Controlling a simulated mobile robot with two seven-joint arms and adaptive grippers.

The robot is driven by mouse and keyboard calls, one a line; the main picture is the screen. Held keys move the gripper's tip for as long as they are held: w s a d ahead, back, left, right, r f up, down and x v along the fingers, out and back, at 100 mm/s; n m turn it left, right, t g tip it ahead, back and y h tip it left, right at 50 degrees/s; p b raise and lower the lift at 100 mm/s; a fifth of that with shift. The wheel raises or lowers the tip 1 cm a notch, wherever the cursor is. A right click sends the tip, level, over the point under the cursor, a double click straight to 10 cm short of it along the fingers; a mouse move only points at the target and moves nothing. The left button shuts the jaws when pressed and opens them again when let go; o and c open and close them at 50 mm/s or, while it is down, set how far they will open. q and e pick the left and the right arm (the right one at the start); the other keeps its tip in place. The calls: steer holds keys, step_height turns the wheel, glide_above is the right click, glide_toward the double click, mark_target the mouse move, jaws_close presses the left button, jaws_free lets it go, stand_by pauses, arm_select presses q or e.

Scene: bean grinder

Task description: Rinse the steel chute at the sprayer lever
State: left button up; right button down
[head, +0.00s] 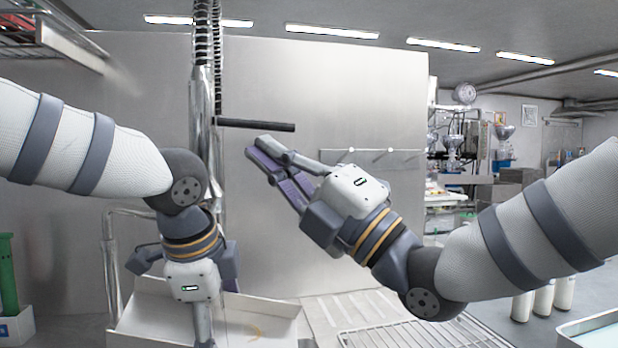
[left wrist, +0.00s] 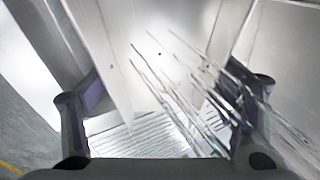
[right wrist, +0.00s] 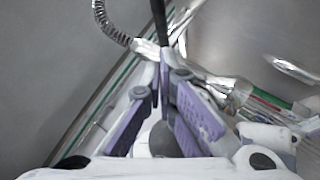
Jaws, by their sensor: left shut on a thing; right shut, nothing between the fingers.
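My left gripper (head: 203,338) points down at the lower left in the head view, in front of a pale trough (head: 270,312) with a yellow smear; I cannot tell if this trough is the chute or a basin. In the left wrist view my left gripper (left wrist: 160,118) is shut on what looks like the steel chute (left wrist: 108,55), with pale walls. Water streaks (left wrist: 190,95) cross that view. The dark sprayer lever (head: 255,125) juts right from the steel sprayer column. My right gripper (head: 262,157) is shut and empty just below it; the lever (right wrist: 160,22) lies beyond its fingertips.
A ribbed draining surface (head: 345,315) lies right of the trough, with a wire rack (head: 425,335) beside it. A steel splash wall (head: 330,80) stands behind. A green object (head: 8,275) is at the far left. Pale cylinders (head: 543,298) stand at the right.

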steer(key=s+r+v, duration=0.1)
steer(key=v, duration=1)
steer(key=w+d+r+m+t+h, duration=0.2)
steer(key=w+r+m+t+h, duration=0.4)
steer(key=r+m+h, duration=0.55)
steer(key=w+d+r+m+t+h, duration=0.2)
steer(key=w+r+m+t+h, duration=0.2)
steer(key=r+m+t+h, duration=0.7)
steer(key=s+a+f+m+g, duration=0.2)
steer(key=a+f+m+g, duration=0.25)
steer(key=m+g, duration=0.55)
steer(key=n+g+y, duration=0.2)
steer(key=g+y, duration=0.2)
steer(key=y, duration=0.1)
glide_above(257, 125)
steer(key=w+d, duration=0.2)
step_height(257, 125, down, 2)
steer(key=f, duration=0.1)
steer(key=s+f, duration=0.1)
steer(key=f, duration=0.1)
steer(key=shift+s+f, duration=0.25)
steer(key=shift+s, duration=0.05)
